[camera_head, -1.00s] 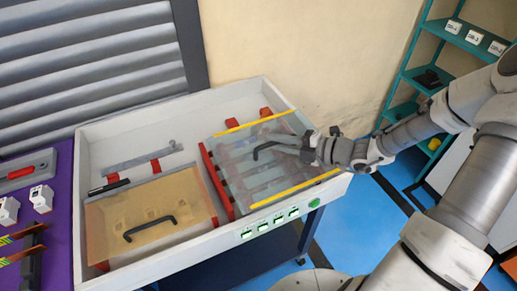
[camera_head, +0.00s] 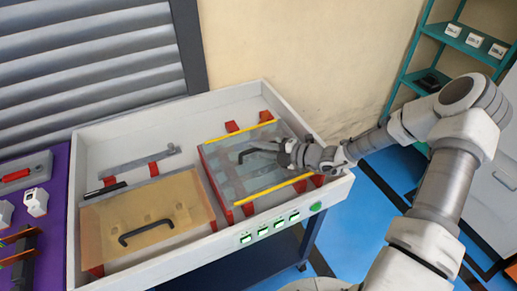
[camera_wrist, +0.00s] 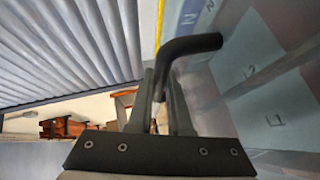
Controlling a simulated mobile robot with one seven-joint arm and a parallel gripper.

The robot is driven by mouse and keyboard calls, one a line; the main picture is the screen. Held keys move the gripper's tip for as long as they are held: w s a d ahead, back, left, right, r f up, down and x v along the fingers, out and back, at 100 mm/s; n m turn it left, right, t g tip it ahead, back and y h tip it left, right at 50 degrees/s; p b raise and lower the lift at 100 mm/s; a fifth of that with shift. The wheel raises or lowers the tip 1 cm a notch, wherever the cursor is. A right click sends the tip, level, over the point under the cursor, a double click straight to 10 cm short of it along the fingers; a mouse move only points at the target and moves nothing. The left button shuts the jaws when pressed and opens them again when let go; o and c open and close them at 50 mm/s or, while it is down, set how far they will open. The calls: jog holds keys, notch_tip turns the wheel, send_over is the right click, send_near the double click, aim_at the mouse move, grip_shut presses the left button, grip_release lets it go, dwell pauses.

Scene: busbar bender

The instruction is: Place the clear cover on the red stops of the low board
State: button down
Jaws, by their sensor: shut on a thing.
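The clear cover (camera_head: 225,160) has yellow strips along two edges and a black bent handle (camera_head: 247,153). My gripper (camera_head: 285,153) comes from the right and is shut on this handle. In the wrist view the handle (camera_wrist: 195,45) runs between the fingers (camera_wrist: 160,95). The cover lies over the low board (camera_wrist: 275,110), whose L1 and L2 marks show through it. Red stops (camera_head: 231,127) show at the cover's far edge and near edge (camera_head: 247,209). I cannot tell whether the cover touches them or hovers just above.
A tan cover (camera_head: 150,215) with a black handle lies left in the same white tray (camera_head: 325,195). A grey bar (camera_head: 140,160) lies on red blocks behind it. A purple surface (camera_head: 55,225) with devices is at far left. Teal shelves (camera_head: 450,45) stand at right.

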jog(key=shift+f, duration=0.1)
jog(key=c, duration=0.8)
grip_release()
jog(key=shift+c, duration=0.2)
jog(key=shift+r, duration=0.25)
jog(key=p+v, duration=0.1)
jog(key=v, duration=1.1)
